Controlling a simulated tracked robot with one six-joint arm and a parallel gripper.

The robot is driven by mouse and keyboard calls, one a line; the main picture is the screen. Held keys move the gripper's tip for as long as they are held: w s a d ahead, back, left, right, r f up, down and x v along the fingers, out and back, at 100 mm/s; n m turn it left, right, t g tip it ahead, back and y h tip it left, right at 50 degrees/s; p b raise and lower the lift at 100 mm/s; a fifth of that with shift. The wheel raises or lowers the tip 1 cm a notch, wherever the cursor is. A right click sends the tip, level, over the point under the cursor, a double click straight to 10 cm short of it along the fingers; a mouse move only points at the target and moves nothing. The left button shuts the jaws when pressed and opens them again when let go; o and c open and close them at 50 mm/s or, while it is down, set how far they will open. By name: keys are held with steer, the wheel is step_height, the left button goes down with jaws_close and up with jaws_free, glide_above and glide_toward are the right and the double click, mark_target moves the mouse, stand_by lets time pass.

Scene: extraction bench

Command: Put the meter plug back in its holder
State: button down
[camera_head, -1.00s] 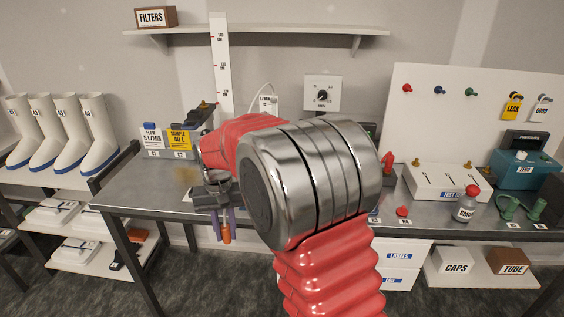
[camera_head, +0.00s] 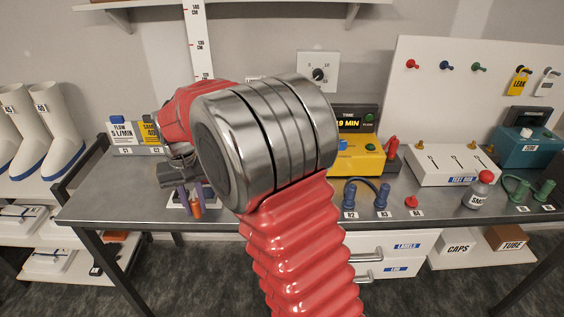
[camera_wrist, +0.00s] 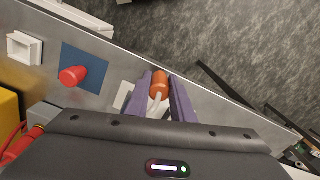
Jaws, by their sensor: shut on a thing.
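My gripper (camera_head: 190,197) has purple fingers, shut on an orange plug (camera_head: 196,211), low near the bench's front edge, left of my forearm. In the wrist view the orange plug (camera_wrist: 160,84) sits between the two purple fingers (camera_wrist: 161,95), pointing away from my palm. A pale piece (camera_wrist: 125,96) lies beside the left finger and partly under it; it may be the holder, but its shape is mostly hidden. A white square-rimmed socket (camera_wrist: 25,48) also shows on the bench; I cannot tell whether it belongs to the plug.
A red plug (camera_wrist: 73,75) stands on a blue square (camera_wrist: 88,62) near the gripper. A yellow timer box (camera_head: 358,158), blue plugs (camera_head: 350,195) and a red plug (camera_head: 411,202) stand right of my arm. White boots (camera_head: 58,125) stand left. Floor lies beyond the bench edge.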

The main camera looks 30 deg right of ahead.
steer(key=shift+d, duration=0.3)
